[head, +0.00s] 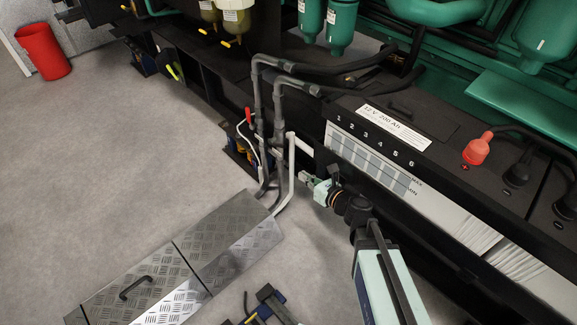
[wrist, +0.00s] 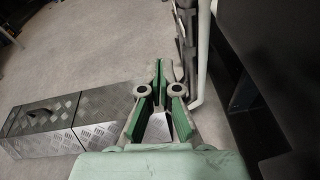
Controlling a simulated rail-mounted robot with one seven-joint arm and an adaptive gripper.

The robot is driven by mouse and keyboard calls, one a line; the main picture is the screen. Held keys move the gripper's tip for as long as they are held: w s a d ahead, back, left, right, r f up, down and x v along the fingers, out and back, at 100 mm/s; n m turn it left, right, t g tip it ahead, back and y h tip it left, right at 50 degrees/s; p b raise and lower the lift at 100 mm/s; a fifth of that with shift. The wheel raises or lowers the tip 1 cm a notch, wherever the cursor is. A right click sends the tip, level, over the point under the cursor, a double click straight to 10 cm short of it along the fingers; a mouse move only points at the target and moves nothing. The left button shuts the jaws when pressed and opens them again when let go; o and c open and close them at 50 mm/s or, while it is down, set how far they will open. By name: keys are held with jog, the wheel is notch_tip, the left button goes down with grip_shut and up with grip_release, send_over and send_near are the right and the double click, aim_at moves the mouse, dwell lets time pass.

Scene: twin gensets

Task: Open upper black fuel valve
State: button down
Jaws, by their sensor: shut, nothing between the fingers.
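My gripper (head: 306,177) is in the middle of the head view, at the end of my arm, beside a pale vertical pipe (head: 291,165). In the wrist view my gripper (wrist: 161,72) shows green-padded fingers drawn together, with nothing held. Dark grey pipes (head: 277,115) rise left of it in the head view. In the wrist view the pipes (wrist: 188,45) stand just beyond and right of the fingertips. I cannot clearly pick out a black fuel valve. A red-handled valve (head: 248,115) shows left of the pipes.
A battery (head: 340,125) with a red terminal cap (head: 477,148) stands to the right of the pipes. Checker-plate covers (head: 225,245) with a black handle lie on the floor at lower left. A red bin (head: 42,52) stands far left. Open floor (head: 120,170) lies left.

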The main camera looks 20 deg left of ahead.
aim_at(277, 144)
jog(key=w+a+r+b, duration=0.1)
jog(key=w+a+b, duration=0.1)
jog(key=w+a, duration=0.4)
jog(key=shift+a+r, duration=0.2)
jog(key=shift+a, duration=1.6)
jog(key=shift+w+r+p, duration=0.15)
jog(key=shift+r+p, duration=0.05)
jog(key=shift+p, duration=0.25)
jog(key=shift+r+p, duration=0.15)
jog(key=shift+p, duration=0.85)
